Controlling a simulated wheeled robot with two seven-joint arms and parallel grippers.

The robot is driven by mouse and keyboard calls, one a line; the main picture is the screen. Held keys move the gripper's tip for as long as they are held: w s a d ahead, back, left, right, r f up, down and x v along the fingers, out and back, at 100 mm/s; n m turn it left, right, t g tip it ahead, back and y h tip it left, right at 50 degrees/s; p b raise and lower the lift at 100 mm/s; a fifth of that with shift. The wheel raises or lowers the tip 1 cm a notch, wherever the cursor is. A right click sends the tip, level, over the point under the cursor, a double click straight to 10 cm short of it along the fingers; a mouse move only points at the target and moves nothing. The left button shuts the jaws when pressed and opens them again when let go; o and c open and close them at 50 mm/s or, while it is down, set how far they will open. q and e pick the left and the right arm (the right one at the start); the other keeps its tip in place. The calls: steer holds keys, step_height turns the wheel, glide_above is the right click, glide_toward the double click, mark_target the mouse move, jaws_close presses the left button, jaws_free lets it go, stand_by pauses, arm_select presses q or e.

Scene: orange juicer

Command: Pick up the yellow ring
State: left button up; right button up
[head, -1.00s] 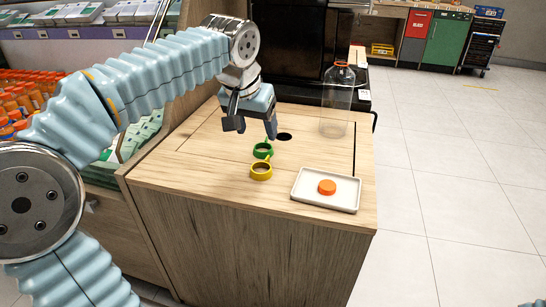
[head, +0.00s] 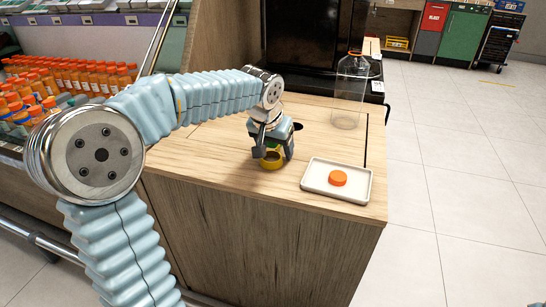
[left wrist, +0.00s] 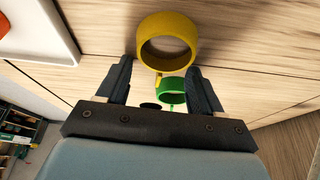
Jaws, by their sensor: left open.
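The yellow ring (head: 271,161) lies on the wooden counter, partly covered by my left gripper in the head view. In the left wrist view the yellow ring (left wrist: 167,42) is large, just beyond the fingertips. My left gripper (head: 272,155) points down at the yellow ring; its jaws are open, one finger on each side of the view, with nothing held. The green ring (left wrist: 172,94) shows between the fingers in the left wrist view, behind the yellow one. My right gripper is not in view.
A white tray (head: 313,181) with an orange cap (head: 337,178) sits right of the gripper. A clear bottle (head: 348,95) stands at the counter's back right. A round hole (head: 298,126) is in the counter top. Shelves of orange-capped bottles (head: 80,82) are at left.

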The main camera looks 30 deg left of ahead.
arm_select(q)
steer(key=shift+c, duration=0.3)
jaws_close()
stand_by(0.3)
